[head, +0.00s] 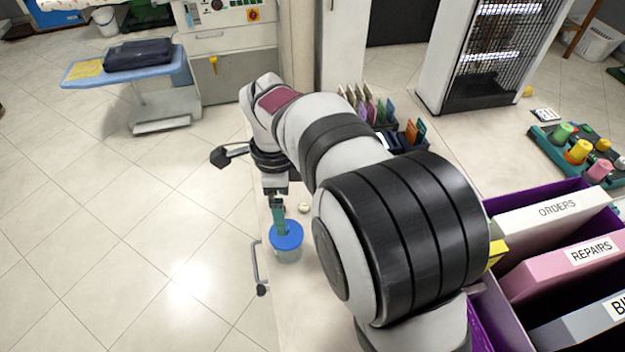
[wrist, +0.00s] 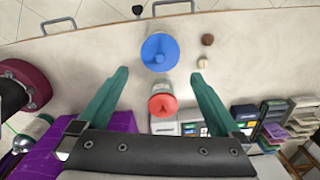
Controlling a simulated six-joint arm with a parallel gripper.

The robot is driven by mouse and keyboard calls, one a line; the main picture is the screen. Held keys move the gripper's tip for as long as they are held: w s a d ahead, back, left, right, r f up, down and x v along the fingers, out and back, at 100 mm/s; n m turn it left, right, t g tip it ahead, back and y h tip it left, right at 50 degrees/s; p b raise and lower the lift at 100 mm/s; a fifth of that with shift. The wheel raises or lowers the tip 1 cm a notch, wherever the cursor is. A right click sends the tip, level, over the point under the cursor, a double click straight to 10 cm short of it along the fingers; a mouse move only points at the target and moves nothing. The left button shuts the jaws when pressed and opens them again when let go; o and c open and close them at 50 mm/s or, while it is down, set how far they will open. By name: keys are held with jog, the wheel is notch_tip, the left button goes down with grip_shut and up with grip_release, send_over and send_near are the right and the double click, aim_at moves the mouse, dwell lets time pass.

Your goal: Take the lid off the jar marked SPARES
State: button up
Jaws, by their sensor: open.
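A jar with a blue lid (head: 287,238) stands near the counter's front edge in the head view. The blue lid with a round knob also shows in the wrist view (wrist: 160,52). A smaller jar with a red lid (wrist: 162,105) stands closer to my gripper in the wrist view; my arm seems to hide it in the head view. No SPARES marking is readable on either jar. My gripper (wrist: 160,76) has its teal fingers spread wide and empty, with both jars showing between them. In the head view, my gripper (head: 279,220) overlaps the blue lid; contact cannot be told.
A small cream ball (wrist: 203,63) and a brown ball (wrist: 207,39) lie right of the blue lid. Card racks (head: 405,138) stand behind my arm. A purple file box (head: 485,315) is at the right. The counter (wrist: 100,45) left of the jars is clear.

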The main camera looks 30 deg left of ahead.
notch_tip(320, 180, down, 9)
jog(key=shift+f, duration=0.1)
jog(key=c, duration=1)
jog(key=shift+o, duration=0.2)
jog(key=shift+r, duration=0.25)
